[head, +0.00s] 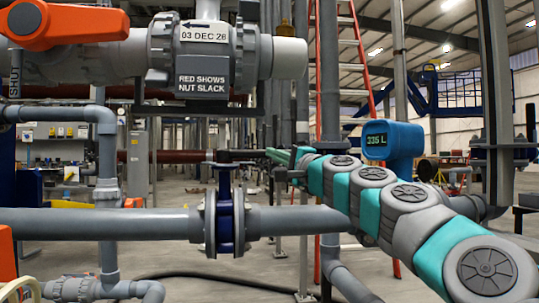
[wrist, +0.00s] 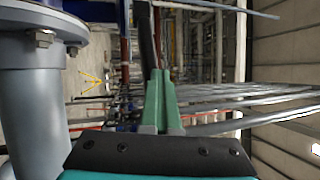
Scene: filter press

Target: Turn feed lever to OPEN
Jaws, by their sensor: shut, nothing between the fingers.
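No label naming the feed lever is readable. A dark lever (head: 240,156) sits on top of a blue butterfly valve (head: 225,218) in the grey horizontal pipe and points right, along the pipe. My gripper (head: 270,153) is at the lever's right end, with its green fingers shut and empty. In the wrist view the shut fingertips (wrist: 159,72) lie beside a dark bar (wrist: 146,35), apparently this lever; I cannot tell whether they touch. An orange handle (head: 60,25) sits at the upper left, with a sign reading "SHUT" (head: 15,78) below it.
A labelled grey fitting (head: 203,55) on the upper pipe hangs above the lever. The grey pipe (head: 310,219) runs below my arm. A blue meter reading "335 L" (head: 390,140) stands behind my arm. A flange (wrist: 45,28) is close at the wrist view's upper left.

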